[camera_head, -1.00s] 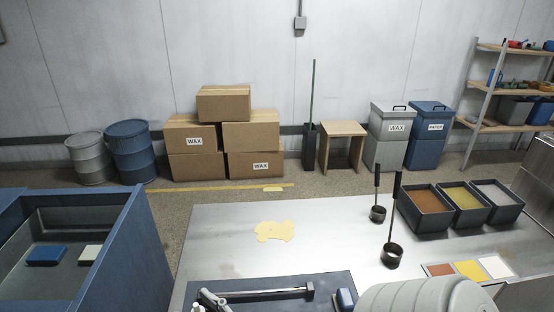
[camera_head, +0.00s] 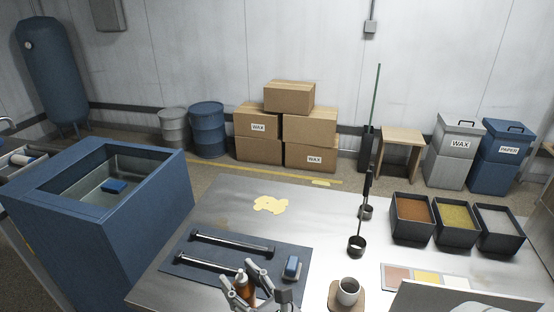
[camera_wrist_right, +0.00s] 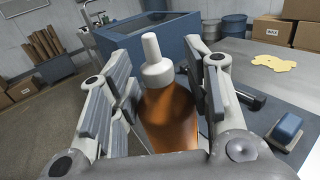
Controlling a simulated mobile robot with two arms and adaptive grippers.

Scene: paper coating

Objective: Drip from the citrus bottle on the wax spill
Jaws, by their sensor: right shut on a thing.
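The citrus bottle (camera_head: 246,285) is orange-brown with a white cap and nozzle. My right gripper (camera_head: 250,288) is shut around it at the bottom of the head view. In the right wrist view the bottle (camera_wrist_right: 168,115) stands nearly upright between the fingers, nozzle up. The wax spill (camera_head: 270,204) is a flat pale yellow patch on the metal table, beyond the gripper and apart from it. The spill also shows at the upper right of the right wrist view (camera_wrist_right: 274,63). My left gripper is not in view.
A dark mat (camera_head: 182,258) holds two metal bars and a blue block (camera_head: 292,267). A cup (camera_head: 348,290) stands on a brown base to the right. The metal around the spill is clear.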

